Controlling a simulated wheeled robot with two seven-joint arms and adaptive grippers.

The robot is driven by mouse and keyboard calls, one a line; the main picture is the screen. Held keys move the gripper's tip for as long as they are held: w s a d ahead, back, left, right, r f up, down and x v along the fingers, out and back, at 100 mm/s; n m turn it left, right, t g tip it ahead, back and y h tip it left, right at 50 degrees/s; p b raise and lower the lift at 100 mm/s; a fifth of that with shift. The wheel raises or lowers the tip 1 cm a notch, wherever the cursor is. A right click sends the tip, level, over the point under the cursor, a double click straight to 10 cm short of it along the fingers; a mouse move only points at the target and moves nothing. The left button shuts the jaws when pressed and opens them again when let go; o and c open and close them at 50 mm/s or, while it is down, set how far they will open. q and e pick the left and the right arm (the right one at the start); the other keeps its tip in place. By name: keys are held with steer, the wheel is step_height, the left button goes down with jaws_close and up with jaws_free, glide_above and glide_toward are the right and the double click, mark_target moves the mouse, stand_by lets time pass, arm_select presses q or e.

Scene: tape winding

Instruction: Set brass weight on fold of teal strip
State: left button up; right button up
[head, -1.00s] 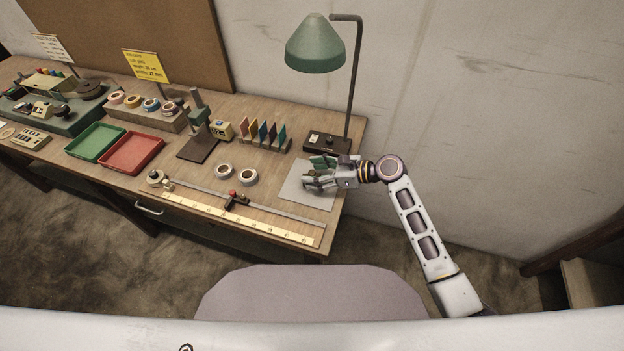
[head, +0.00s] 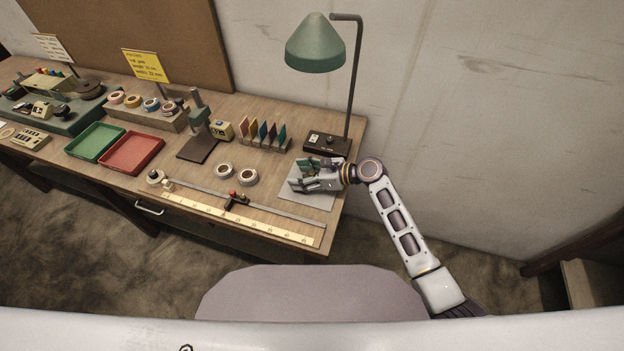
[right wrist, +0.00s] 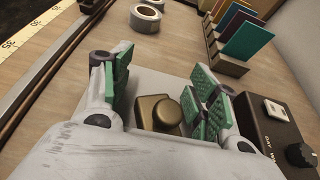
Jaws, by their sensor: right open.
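The brass weight (right wrist: 160,115), a squat block with a round knob, sits on the pale sheet in the right wrist view. My right gripper (right wrist: 160,85) is open, with one green-padded finger on each side of the weight. In the head view my right gripper (head: 300,175) is low over the pale sheet (head: 316,203) and mostly hides the weight. A teal card (right wrist: 246,41) stands at the near end of a rack of coloured cards; it also shows in the head view (head: 281,136). I cannot make out a separate folded teal strip. My left gripper is not in view.
A black control box (head: 327,142) with a lamp stands close behind my right gripper. Tape rolls (head: 248,177) and a ruler (head: 245,220) with a rail lie to the left. Red (head: 131,153) and green trays are farther left. The wall is close on the right.

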steer(key=shift+c, duration=0.4)
jaws_close()
